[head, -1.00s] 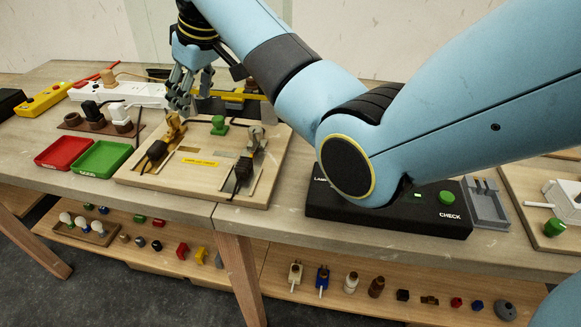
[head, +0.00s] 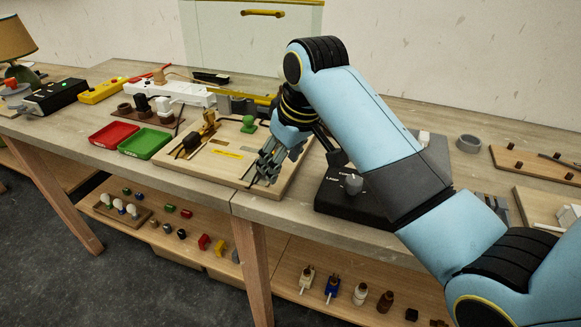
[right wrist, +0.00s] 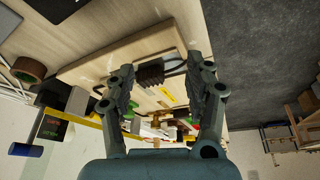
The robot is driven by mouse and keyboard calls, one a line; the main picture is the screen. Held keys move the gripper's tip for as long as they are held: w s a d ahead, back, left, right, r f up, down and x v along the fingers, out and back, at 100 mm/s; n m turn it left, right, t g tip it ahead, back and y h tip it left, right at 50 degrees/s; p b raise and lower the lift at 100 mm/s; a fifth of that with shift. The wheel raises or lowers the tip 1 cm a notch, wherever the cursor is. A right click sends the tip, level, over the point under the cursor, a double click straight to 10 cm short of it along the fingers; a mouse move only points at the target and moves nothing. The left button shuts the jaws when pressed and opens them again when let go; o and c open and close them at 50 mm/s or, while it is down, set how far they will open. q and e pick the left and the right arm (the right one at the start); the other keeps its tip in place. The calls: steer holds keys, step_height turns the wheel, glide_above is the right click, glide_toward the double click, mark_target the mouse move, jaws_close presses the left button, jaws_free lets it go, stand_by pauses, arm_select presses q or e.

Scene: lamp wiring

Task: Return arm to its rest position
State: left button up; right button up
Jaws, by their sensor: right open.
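My right arm comes in from the right across the bench. Its gripper (head: 268,168) is over the right part of the wooden wiring board (head: 212,176) and hides the fixture there. In the right wrist view the two fingers (right wrist: 165,78) stand apart with nothing held between them. The board also shows in that view (right wrist: 110,62), beyond the fingers. I cannot tell how high the fingertips are above the board. My left gripper is in neither view.
A black tester box (head: 342,200) stands right of the board, partly behind my arm. Red (head: 113,136) and green (head: 146,143) trays lie left of it. A white power strip (head: 185,94) lies behind. The lower shelf (head: 285,272) holds small parts.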

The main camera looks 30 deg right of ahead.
steer(key=shift+s+d+f, duration=0.1)
steer(key=shift+s+f, duration=0.15)
steer(key=shift+s, duration=0.45)
steer(key=s+d+m+h, duration=0.2)
steer(key=s+d, duration=0.1)
steer(key=s, duration=2.3)
step_height(320, 180, down, 28)
steer(key=d+g+b, duration=0.2)
steer(key=b, duration=0.3)
steer(key=s+f+b, duration=0.2)
steer(key=s+f, duration=0.8)
steer(key=f, duration=0.2)
steer(key=s+d+f+g+b, duration=0.1)
steer(key=s+f+b, duration=0.2)
steer(key=s+f, duration=0.7)
step_height(320, 180, down, 2)
steer(key=shift+d+f+y, duration=0.15)
steer(key=shift+y, duration=0.15)
